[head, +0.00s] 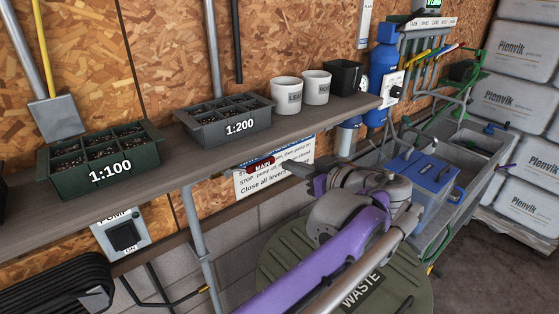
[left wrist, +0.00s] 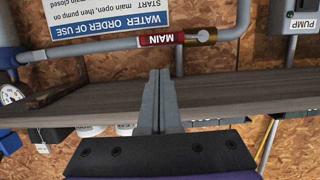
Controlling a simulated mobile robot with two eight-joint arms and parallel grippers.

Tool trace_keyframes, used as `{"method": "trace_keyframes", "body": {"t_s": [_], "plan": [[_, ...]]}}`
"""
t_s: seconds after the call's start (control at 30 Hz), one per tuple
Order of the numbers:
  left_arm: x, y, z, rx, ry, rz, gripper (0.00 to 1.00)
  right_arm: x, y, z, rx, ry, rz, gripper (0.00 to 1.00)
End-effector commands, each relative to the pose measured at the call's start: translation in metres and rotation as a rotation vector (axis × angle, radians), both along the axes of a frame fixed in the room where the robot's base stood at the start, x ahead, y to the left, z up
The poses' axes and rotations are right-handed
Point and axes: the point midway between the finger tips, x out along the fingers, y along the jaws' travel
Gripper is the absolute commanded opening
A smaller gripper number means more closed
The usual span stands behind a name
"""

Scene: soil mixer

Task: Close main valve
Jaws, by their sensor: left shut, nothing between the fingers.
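The main valve has a red handle marked MAIN (head: 260,164), below the shelf in front of the wall in the head view. In the left wrist view the red handle (left wrist: 160,39) lies in line with a grey pipe, with a brass part at its right end. My left gripper (head: 288,168) is just right of the handle in the head view. In the left wrist view its fingers (left wrist: 158,74) are shut, empty, and point toward the handle, with a visible gap in the picture. Whether they touch it in depth is unclear. My right gripper is not in view.
A wooden shelf (head: 160,149) runs above the valve, bearing the 1:100 tray (head: 50,186), the 1:200 tray (head: 190,133) and white pots. A PUMP switch box (head: 124,235) hangs on the wall at left. A WASTE lid (head: 400,290) lies below my left arm.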

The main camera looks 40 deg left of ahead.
Motion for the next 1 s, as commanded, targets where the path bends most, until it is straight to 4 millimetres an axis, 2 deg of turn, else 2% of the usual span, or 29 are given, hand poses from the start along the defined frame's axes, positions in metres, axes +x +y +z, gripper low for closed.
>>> {"method": "trace_keyframes", "body": {"t_s": [0.3,0.5,0.7,1.0], "plan": [[0.014,0.053,-0.013,0.0,0.0,0.005,0.0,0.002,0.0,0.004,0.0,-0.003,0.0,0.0],[0.022,0.078,-0.019,0.0,0.001,0.003,0.0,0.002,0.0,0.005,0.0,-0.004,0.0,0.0],[0.025,0.087,-0.022,0.0,0.001,0.001,0.0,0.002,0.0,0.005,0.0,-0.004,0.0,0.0],[0.025,0.087,-0.022,0.0,0.001,0.0,0.0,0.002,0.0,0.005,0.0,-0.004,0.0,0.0]]}}
